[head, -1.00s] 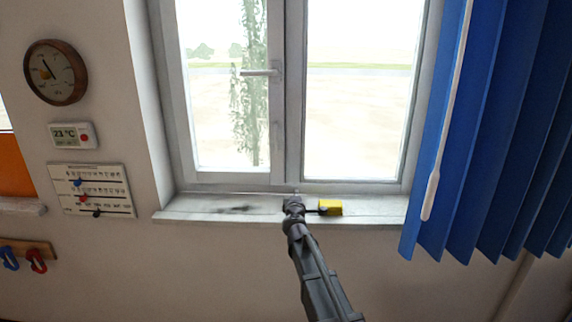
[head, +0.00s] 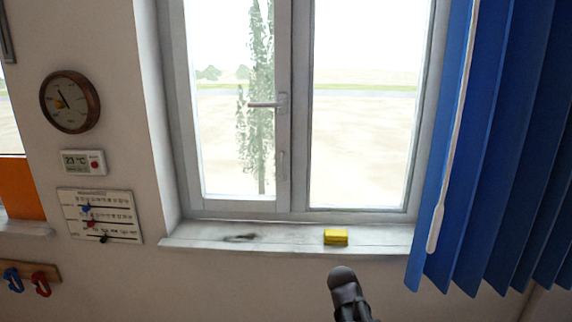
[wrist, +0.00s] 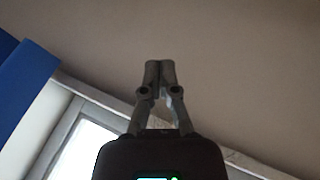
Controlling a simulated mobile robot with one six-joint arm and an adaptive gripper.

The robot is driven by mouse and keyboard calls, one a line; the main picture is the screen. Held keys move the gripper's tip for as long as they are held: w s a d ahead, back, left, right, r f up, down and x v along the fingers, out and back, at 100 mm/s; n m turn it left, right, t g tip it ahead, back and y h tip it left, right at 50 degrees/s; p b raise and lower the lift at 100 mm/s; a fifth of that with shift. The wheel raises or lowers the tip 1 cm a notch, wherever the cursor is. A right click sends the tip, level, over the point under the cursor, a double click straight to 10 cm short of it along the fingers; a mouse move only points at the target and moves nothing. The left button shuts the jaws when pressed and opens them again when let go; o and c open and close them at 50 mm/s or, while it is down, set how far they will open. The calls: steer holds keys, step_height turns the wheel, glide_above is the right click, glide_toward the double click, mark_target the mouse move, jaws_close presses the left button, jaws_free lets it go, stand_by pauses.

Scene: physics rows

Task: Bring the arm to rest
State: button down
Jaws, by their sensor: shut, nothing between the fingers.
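My gripper (wrist: 159,70) shows in the wrist view with its two fingers together, holding nothing. Beyond the fingertips is only a plain beige-grey surface, and nothing touches them. In the head view a dark rounded part of my arm (head: 347,294) rises from the bottom edge, right of centre, below the window sill. I cannot make out the fingers there. A yellow block (head: 335,237) rests on the pale window sill (head: 200,240), apart from my arm.
The blue blinds (head: 490,150) hang at the right of the window (head: 365,110), with a white wand (head: 436,228) at their edge. A dark smudge (head: 240,238) marks the sill.

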steer(key=s+a+f+g+y, duration=0.1)
steer(key=s+a+g+y, duration=0.1)
steer(key=s, duration=0.4)
steer(key=s+a+m+g+y, duration=0.1)
steer(key=s+a+g+y, duration=0.1)
steer(key=s, duration=0.4)
steer(key=shift+s+a+f+m+g+y+p, duration=0.15)
steer(key=shift+s+f+m+g+y+p, duration=0.2)
steer(key=shift+p, duration=0.1)
